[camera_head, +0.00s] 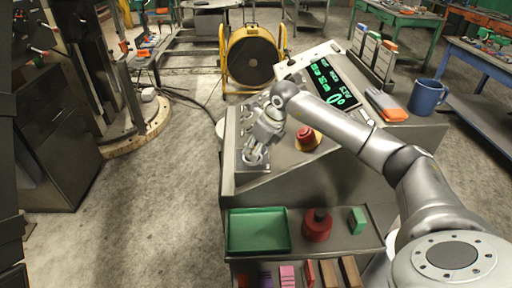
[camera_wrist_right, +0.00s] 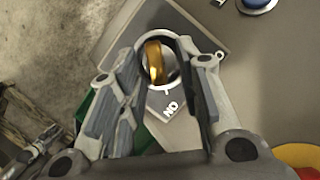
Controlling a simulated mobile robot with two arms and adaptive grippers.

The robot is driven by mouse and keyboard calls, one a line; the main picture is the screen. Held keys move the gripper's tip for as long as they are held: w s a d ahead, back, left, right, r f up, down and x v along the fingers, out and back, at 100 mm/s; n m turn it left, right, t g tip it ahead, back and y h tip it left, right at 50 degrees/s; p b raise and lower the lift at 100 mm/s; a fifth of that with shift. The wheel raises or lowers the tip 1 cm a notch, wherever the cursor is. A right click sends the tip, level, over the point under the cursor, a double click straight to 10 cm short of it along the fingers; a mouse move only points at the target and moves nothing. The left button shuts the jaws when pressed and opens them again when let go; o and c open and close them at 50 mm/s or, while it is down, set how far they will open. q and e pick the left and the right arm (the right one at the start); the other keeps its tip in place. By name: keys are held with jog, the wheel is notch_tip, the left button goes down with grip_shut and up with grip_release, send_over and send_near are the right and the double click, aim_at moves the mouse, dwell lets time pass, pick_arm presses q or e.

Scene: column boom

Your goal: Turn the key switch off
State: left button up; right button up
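The key switch shows in the right wrist view as a gold key (camera_wrist_right: 154,62) in a round silver lock on a grey square plate (camera_wrist_right: 184,38). The label "ON" (camera_wrist_right: 171,107) is on the plate below the lock, upside down in this view. My right gripper (camera_wrist_right: 156,56) is open, with one finger on each side of the key. A gap shows on the left of the key; the right finger is closer, and contact cannot be told. In the head view my right gripper (camera_head: 257,152) is over the console's left front corner and hides the key. My left gripper is not in view.
A red mushroom button (camera_head: 307,136) on a yellow base is just right of the gripper. A green tray (camera_head: 258,231) is on the shelf below.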

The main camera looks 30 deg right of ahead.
grip_shut()
jog(key=shift+n, duration=0.4)
jog(key=shift+w+d+n+y+b, duration=0.15)
jog(key=shift+n+y+b, duration=0.15)
jog(key=shift+n+b, duration=0.25)
jog(key=shift+d+n+g+y+b, duration=0.1)
jog(key=shift+n+g+y+b, duration=0.35)
jog(key=shift+n, duration=0.8)
jog(key=n, duration=0.2)
jog(key=n+g+y+b, duration=0.1)
jog(key=n, duration=0.1)
jog(key=w+n+g, duration=0.1)
jog(key=n, duration=0.1)
jog(key=shift+d+y+b, duration=0.2)
jog(key=shift+y+b, duration=0.05)
jog(key=shift+b, duration=0.1)
jog(key=n, duration=0.2)
jog(key=n+g, duration=0.1)
jog(key=n+g+b, duration=0.1)
jog(key=n, duration=0.1)
jog(key=shift+w+n, duration=0.25)
jog(key=shift+n, duration=0.05)
jog(key=shift+r, duration=0.1)
